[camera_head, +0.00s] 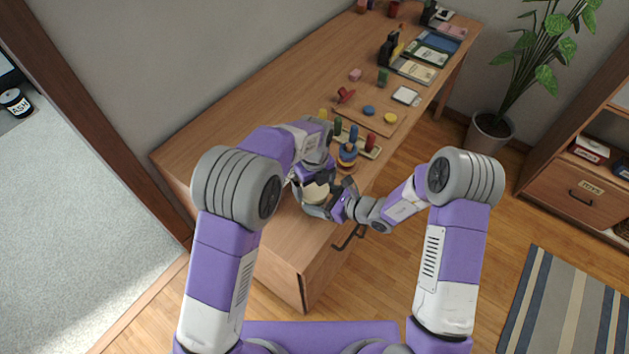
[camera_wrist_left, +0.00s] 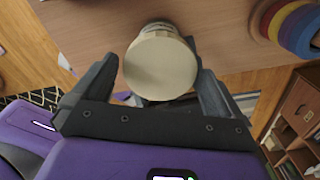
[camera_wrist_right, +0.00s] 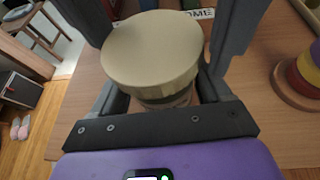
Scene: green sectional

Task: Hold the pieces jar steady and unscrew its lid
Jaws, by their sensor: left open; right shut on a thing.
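The pieces jar has a wide cream lid (camera_head: 314,194) and stands on the near end of the wooden desk. Its lid fills the middle of the left wrist view (camera_wrist_left: 160,67) and also shows in the right wrist view (camera_wrist_right: 152,50). My left gripper (camera_wrist_left: 150,85) is open, with one finger on each side of the lid and apart from it. My right gripper (camera_wrist_right: 163,98) is shut on the jar body (camera_wrist_right: 168,100), just below the lid. Most of the jar body is hidden by the lid and my grippers.
A ring stacker (camera_head: 347,155) stands close behind the jar, and it shows at the right in the right wrist view (camera_wrist_right: 300,85). A peg board (camera_head: 361,147) is beside it. Small toys and books lie farther along the desk (camera_head: 262,95). A drawer handle (camera_head: 347,240) juts from the front.

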